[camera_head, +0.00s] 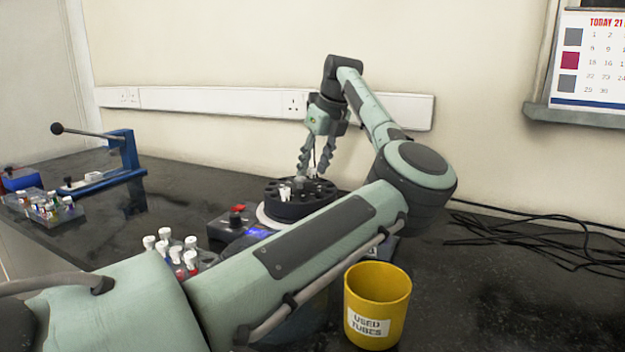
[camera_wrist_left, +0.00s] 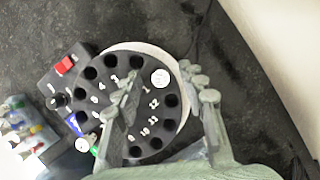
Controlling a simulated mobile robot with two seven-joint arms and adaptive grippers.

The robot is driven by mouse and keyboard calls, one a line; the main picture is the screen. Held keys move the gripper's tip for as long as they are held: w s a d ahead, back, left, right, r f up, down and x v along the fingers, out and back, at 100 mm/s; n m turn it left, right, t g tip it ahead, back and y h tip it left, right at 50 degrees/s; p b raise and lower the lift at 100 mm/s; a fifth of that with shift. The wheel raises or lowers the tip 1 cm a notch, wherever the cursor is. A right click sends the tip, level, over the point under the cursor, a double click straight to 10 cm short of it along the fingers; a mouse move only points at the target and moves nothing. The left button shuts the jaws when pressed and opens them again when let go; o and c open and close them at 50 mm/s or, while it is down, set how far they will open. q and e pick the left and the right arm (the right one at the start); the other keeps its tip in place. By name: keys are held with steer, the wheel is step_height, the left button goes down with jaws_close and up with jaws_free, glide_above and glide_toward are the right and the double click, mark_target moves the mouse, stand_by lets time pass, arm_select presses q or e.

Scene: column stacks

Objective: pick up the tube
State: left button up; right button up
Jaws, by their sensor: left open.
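A tube with a white cap (camera_wrist_left: 160,78) stands in a hole of the black round rotor (camera_wrist_left: 118,68), near the number 1. My left gripper (camera_head: 314,170) is open and points down over the rotor. In the wrist view its fingers (camera_wrist_left: 163,84) are apart, one on each side of the white cap; I cannot tell whether they touch it. My right gripper is not in view.
The device has a red switch (camera_head: 238,208). Several capped tubes (camera_head: 177,255) stand left of it, partly behind my arm. A yellow "USED TUBES" bin (camera_head: 377,311) stands in front at right. A blue lever press (camera_head: 125,155) and more tubes (camera_head: 50,207) are far left; black cables (camera_head: 540,235) lie right.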

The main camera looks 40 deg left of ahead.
arm_select(q)
steer(key=shift+c, duration=0.4)
steer(key=c, duration=0.7)
steer(key=shift+r, duration=0.15)
steer(key=shift+c, duration=0.2)
